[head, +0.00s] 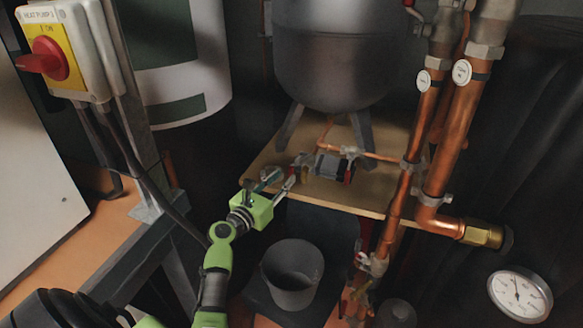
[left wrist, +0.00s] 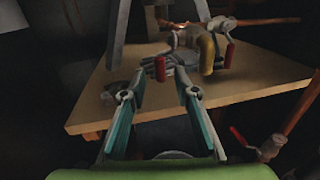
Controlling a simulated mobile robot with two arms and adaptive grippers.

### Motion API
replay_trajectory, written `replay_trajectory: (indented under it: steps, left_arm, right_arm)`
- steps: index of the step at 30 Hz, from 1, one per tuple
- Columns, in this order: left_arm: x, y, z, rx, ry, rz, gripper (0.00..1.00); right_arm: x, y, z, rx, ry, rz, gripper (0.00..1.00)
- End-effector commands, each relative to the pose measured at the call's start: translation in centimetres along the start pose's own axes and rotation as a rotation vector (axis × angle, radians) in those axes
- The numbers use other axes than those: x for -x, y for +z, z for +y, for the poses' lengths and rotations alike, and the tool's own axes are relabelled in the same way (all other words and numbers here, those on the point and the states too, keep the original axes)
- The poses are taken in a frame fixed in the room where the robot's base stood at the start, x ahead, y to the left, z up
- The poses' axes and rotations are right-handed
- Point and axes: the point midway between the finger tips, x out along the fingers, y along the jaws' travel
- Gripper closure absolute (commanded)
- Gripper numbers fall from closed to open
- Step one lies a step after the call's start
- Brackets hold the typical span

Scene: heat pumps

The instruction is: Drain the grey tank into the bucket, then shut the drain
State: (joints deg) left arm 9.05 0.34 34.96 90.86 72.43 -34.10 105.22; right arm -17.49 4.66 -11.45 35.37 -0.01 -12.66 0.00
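The grey tank (head: 340,60) stands on legs on a wooden shelf in the head view; only its legs show in the left wrist view. A brass elbow (left wrist: 207,55) and valve parts with a red handle (left wrist: 164,68) lie ahead of my left gripper. A second red handle (left wrist: 230,54) is to their right. My left gripper (head: 279,181) is at the shelf's front left edge. In the left wrist view its fingers (left wrist: 154,95) are apart, with nothing between them, short of the red handle. The grey bucket (head: 292,290) stands below the shelf, looking empty. My right gripper is not seen.
The wooden shelf (head: 375,206) has a bare front edge. Copper pipes (head: 449,145) rise at the right, with a gauge (head: 519,295) beside them. A frame post with a red and yellow switch (head: 48,59) and a cable stands at the left.

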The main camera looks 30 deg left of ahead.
Motion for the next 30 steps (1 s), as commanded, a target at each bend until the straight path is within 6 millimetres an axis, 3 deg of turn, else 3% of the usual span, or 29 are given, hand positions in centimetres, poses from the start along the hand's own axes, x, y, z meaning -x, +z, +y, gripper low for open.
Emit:
replay_trajectory:
  steps: [3,9,22,26,30]
  left_arm:
    - [-2.4,0.1,0.0,0.003,0.0,-0.001,0.72]
    - [-5.0,0.0,0.0,-0.001,0.001,0.0,0.72]
    - [-5.9,-0.1,0.0,-0.001,0.0,0.001,0.72]
    - [-5.8,-0.1,0.0,-0.001,0.001,0.001,1.0]
    - [-5.8,-0.1,0.0,-0.001,0.001,0.001,1.0]
  right_arm:
    - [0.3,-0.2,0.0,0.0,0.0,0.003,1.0]
    - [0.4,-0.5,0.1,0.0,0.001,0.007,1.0]
    - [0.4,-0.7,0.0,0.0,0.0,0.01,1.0]
    - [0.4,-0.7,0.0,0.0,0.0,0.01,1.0]
    - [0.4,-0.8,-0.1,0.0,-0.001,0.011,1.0]
